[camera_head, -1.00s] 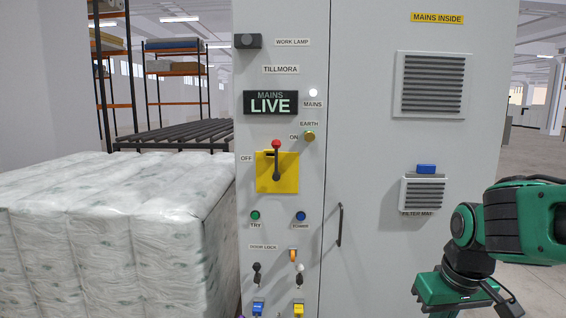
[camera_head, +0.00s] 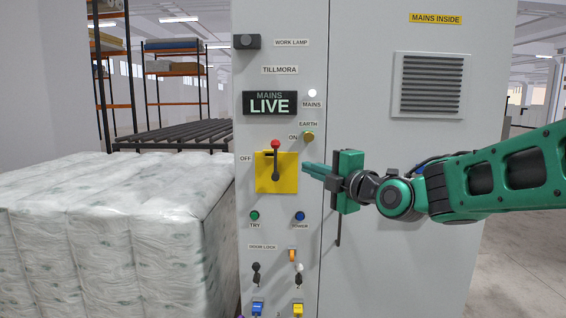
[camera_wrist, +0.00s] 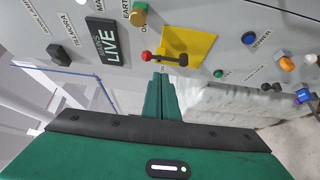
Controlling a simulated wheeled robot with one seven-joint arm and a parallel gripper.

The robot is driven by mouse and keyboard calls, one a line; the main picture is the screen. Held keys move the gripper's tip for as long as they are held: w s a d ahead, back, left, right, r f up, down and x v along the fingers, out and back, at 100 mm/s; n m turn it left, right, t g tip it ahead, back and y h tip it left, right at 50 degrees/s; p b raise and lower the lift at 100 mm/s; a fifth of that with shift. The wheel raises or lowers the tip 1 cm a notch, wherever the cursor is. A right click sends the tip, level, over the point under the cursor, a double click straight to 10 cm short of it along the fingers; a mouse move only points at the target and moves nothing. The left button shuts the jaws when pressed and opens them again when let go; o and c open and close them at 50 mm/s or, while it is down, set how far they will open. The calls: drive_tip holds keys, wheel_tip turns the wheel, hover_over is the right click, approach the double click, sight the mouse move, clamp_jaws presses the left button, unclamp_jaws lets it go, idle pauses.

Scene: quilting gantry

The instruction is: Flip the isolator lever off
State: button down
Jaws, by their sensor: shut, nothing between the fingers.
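The isolator lever (camera_head: 276,162) is a dark arm with a red knob on top, standing upright on a yellow plate (camera_head: 291,183) on the grey cabinet front. An OFF label (camera_head: 245,159) is left of it and an ON label (camera_head: 293,138) is up to its right. My gripper (camera_head: 306,168) is shut and empty, pointing left, just right of the yellow plate in the head view. In the wrist view the lever (camera_wrist: 168,58) lies sideways, red knob to the left, beyond my shut fingertips (camera_wrist: 160,77). I see no contact with it.
A MAINS LIVE display (camera_head: 270,103) is lit above the lever. A brass EARTH knob (camera_head: 308,136) is close above my gripper. A green TRY button (camera_head: 255,216) and a blue button (camera_head: 300,216) are below. Wrapped bales (camera_head: 110,235) stand left of the cabinet.

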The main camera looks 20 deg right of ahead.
sight(275, 159)
idle(0.3)
drive_tip(key=x, duration=1.4)
drive_tip(key=shift+d, duration=0.1)
